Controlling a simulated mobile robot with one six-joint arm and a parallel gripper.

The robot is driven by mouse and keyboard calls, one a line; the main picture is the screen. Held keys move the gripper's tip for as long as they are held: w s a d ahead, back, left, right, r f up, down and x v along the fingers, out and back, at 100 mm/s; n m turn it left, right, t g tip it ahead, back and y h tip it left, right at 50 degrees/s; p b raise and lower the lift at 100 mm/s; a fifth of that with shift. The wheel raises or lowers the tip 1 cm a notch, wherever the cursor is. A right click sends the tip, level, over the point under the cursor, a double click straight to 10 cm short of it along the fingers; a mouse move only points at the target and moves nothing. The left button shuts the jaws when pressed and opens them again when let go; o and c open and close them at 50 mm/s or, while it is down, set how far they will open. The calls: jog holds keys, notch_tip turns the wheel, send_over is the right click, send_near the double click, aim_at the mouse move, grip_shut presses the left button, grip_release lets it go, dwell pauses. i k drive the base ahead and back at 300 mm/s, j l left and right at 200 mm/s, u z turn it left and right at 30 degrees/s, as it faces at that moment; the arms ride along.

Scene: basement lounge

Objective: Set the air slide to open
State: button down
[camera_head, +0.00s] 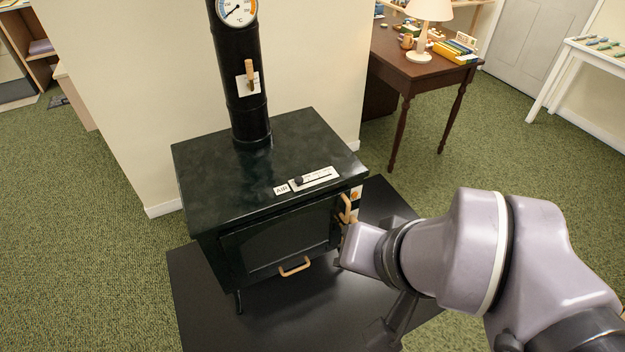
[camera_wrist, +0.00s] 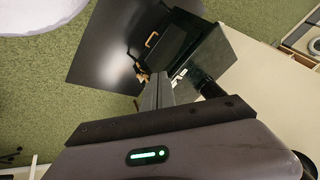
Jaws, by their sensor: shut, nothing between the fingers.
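The air slide is a white plate (camera_head: 322,176) on top of the dark green stove (camera_head: 225,165), near its front right edge. Its black knob (camera_head: 298,181) sits at the left end of the slot, beside the "AIR" label (camera_head: 282,189). The marks along the slot are too small to read. My gripper (camera_wrist: 160,77) shows in the wrist view with its dark fingers together and empty, pointing toward the stove (camera_wrist: 222,55). In the camera_head view my arm reaches in from the right to the stove's front right corner; the fingertips cannot be made out there.
The black flue pipe (camera_head: 238,110) rises at the stove's back, with a wooden-handled damper (camera_head: 249,77) and a gauge (camera_head: 237,10). Wooden handles (camera_head: 346,209) stick out at the stove's front right, and another (camera_head: 294,267) below. A desk (camera_head: 415,68) stands behind right.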

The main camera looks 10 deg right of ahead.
aim_at(298, 180)
jog(key=i+j+u, duration=0.1)
jog(key=i+u, duration=0.15)
jog(key=i, duration=0.25)
jog(key=i+u, duration=0.3)
jog(key=i, duration=0.25)
